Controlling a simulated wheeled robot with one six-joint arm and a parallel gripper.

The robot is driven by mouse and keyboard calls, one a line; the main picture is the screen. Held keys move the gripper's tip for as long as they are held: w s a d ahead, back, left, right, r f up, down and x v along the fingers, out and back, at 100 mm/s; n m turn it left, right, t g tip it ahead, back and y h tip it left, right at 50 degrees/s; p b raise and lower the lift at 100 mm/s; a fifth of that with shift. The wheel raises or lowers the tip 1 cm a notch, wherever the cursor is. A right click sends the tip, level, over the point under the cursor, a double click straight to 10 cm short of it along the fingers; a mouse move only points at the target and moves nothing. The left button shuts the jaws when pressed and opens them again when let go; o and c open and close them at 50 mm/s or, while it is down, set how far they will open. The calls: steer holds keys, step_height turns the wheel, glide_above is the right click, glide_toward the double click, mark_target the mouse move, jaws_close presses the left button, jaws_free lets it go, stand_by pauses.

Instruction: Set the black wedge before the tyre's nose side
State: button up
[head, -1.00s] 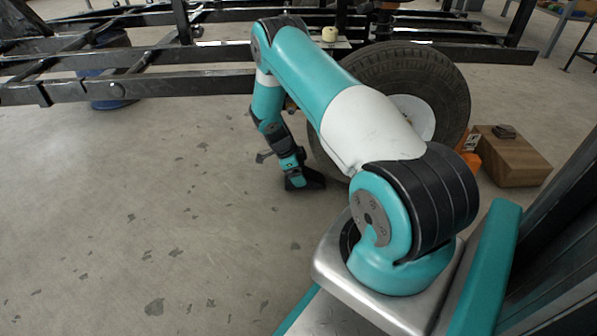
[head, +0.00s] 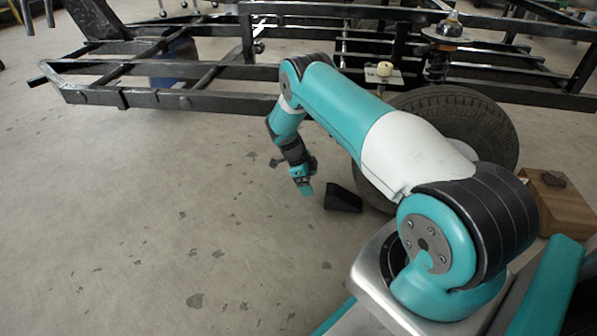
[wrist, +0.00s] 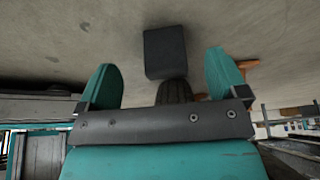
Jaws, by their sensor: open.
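The black wedge (head: 343,197) lies on the concrete floor in the head view, at the left side of the tyre (head: 452,122), close to its tread. Whether it touches the tyre is hard to tell. My gripper (head: 306,190) is up and to the left of the wedge, apart from it. My arm hides part of the tyre.
A black steel frame (head: 190,98) runs across the back. A cardboard box (head: 560,203) with a dark object on top stands right of the tyre. A blue drum (head: 175,65) is behind the frame. The floor to the left is clear.

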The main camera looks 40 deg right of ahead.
steer(key=shift+w+a+p, duration=0.3)
steer(key=shift+w+a, duration=0.9)
steer(key=shift+w, duration=0.2)
